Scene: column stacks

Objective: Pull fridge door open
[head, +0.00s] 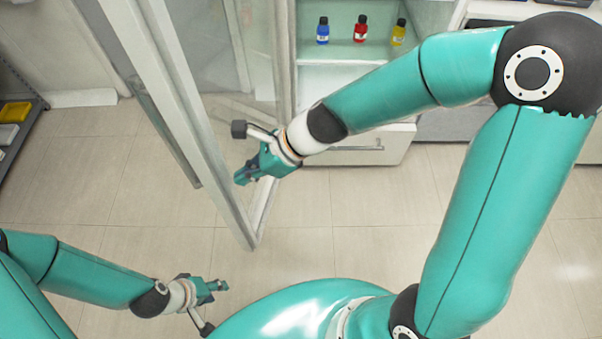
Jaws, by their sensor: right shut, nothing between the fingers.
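The fridge door (190,108) is a tall pale frame with clear glass, standing swung out from the fridge toward me at the left centre. The fridge's inside shows behind it, with a lit shelf (345,52). My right gripper (241,179) is shut and empty. It appears across the door's glass area, close to the frame; I cannot tell whether it touches the door. My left gripper (224,286) is low over the floor, apart from the door and below its bottom corner. Its fingers are too small to tell open from shut.
A blue bottle (323,31), a red bottle (361,29) and a yellow bottle (399,32) stand on the fridge shelf. A white drawer front (375,146) is below. A dark rack with a yellow bin (14,112) is at far left. The tiled floor (380,240) is clear.

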